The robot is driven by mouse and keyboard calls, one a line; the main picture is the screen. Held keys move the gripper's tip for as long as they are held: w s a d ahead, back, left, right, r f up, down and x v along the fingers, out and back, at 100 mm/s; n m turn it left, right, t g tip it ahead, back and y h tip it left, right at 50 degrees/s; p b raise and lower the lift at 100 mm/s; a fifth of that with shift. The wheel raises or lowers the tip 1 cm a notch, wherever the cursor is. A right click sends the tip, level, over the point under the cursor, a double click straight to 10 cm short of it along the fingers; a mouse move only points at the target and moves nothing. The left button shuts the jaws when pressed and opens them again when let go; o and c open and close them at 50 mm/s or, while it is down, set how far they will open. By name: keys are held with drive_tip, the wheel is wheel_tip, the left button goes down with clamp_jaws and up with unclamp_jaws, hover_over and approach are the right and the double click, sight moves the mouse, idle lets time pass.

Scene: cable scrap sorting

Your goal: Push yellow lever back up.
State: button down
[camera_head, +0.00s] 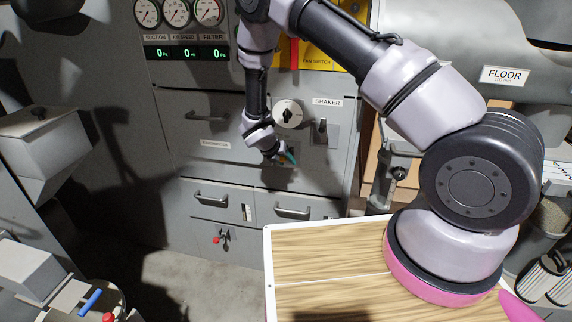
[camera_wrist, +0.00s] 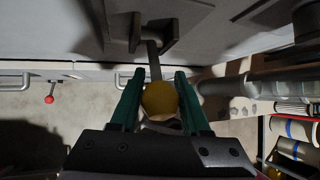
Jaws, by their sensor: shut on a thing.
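The yellow lever shows in the wrist view as a round yellow knob (camera_wrist: 160,99) on a grey metal stem that runs up to a dark bracket on the grey panel. My gripper (camera_wrist: 160,90) has its two green fingers on either side of the knob and is shut on it. In the head view my gripper (camera_head: 288,157) is at the grey machine front, below the shaker label. The knob is hidden there by my arm and gripper.
The machine front carries gauges (camera_head: 177,13), a shaker switch (camera_head: 322,129), a round dial (camera_head: 288,113) and drawer handles (camera_head: 293,212). A small red-knobbed valve (camera_head: 217,239) sits low on the front; a red knob (camera_wrist: 49,99) also shows in the wrist view. A wooden tabletop (camera_head: 320,285) lies in front.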

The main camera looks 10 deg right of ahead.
drive_tip(key=shift+w+r+g, duration=0.1)
drive_tip(key=shift+r+g, duration=0.15)
drive_tip(key=shift+g, duration=0.15)
drive_tip(key=shift+r+y, duration=0.1)
drive_tip(key=shift+y, duration=0.2)
drive_tip(key=shift+c, duration=1.9)
unclamp_jaws()
drive_tip(key=v, duration=1)
drive_tip(key=shift+a+r, duration=0.2)
drive_tip(key=shift+r, duration=0.15)
